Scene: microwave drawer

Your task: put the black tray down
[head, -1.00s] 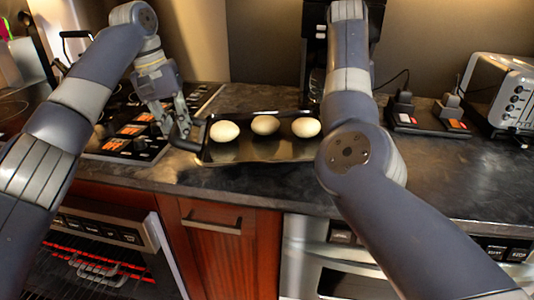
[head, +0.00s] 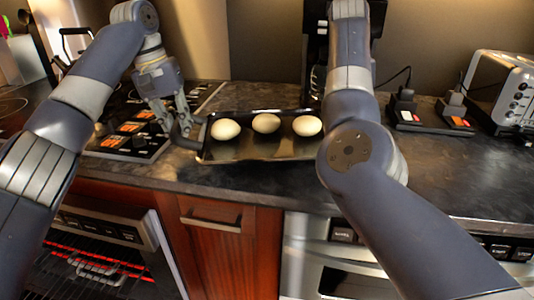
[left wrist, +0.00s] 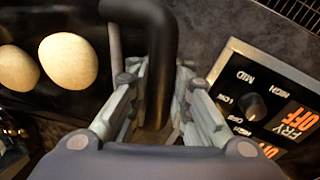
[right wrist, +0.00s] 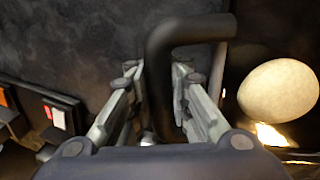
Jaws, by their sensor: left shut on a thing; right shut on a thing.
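The black tray (head: 258,149) is over the dark counter in the head view, near its front edge, with three white eggs (head: 266,123) in a row on it. I cannot tell whether its underside touches the counter. My left gripper (head: 185,120) is shut on the tray's left handle, a black bent bar (left wrist: 161,70) between the fingers in the left wrist view. My right gripper (right wrist: 160,92) is shut on the right handle (right wrist: 157,70) in the right wrist view. In the head view my right arm hides that gripper and the tray's right end.
A stove control panel (head: 130,130) with knobs lies left of the tray. A toaster (head: 503,90) and small black stands with orange labels (head: 405,112) are on the right. An oven (head: 100,250) glows below left. Bare counter (head: 440,175) shows at right.

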